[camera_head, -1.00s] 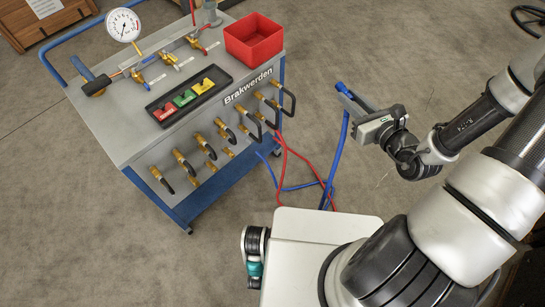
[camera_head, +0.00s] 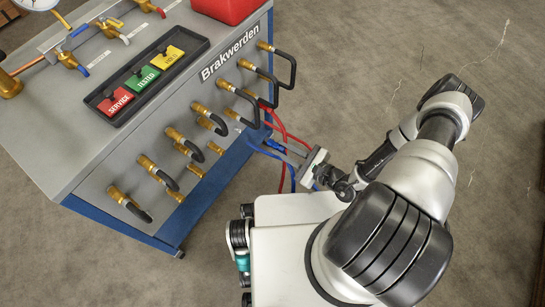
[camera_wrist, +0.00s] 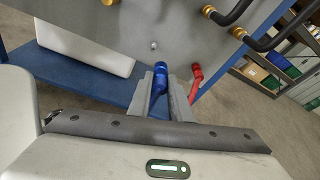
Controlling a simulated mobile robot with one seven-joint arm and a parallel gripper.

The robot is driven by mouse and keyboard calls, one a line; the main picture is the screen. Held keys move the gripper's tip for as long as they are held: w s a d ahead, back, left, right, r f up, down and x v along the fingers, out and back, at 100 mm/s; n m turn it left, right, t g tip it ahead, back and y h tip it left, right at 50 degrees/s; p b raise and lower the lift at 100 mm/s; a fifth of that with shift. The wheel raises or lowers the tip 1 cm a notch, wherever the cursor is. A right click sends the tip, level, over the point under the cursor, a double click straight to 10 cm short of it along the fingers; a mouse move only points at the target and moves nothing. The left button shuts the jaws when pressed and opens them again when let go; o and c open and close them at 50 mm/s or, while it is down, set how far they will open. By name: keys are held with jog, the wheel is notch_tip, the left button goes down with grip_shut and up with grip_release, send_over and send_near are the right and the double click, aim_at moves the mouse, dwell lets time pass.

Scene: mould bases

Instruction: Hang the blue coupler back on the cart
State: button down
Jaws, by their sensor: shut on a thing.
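The blue coupler (camera_wrist: 161,76) sits between the two fingers of my gripper (camera_wrist: 160,95) in the wrist view, and the gripper is shut on it. Its tip points toward the grey panel of the cart (camera_wrist: 150,22). A small silver peg (camera_wrist: 154,45) is on that panel, just beyond the coupler; I see no contact between them. In the head view my gripper (camera_head: 288,150) is low beside the right end of the cart (camera_head: 95,165), with the blue coupler (camera_head: 274,145) at its fingertips. A red coupler (camera_wrist: 196,74) is close to the right of my fingers.
Brass fittings with black hose loops (camera_head: 243,108) stick out along the cart's side, above and left of my gripper. Red hoses (camera_head: 279,124) hang close by. A blue lower shelf (camera_wrist: 115,88) carries a white item (camera_wrist: 85,47). Open floor is to the right.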

jog(key=s+a+b+x, duration=0.1)
jog(key=x, duration=0.9)
jog(key=shift+s+a, duration=0.15)
jog(key=shift+a, duration=0.15)
jog(key=shift+w+a+r+p, duration=0.1)
jog(key=shift+w+a+p, duration=0.2)
jog(key=shift+w+a, duration=0.35)
jog(key=shift+w+a+p, duration=0.3)
jog(key=shift+w+a, duration=0.2)
jog(key=shift+a, duration=0.3)
dwell(2.3)
jog(key=c, duration=1.1)
grip_release()
jog(key=shift+p+v, duration=1.65)
jog(key=shift+v, duration=1.9)
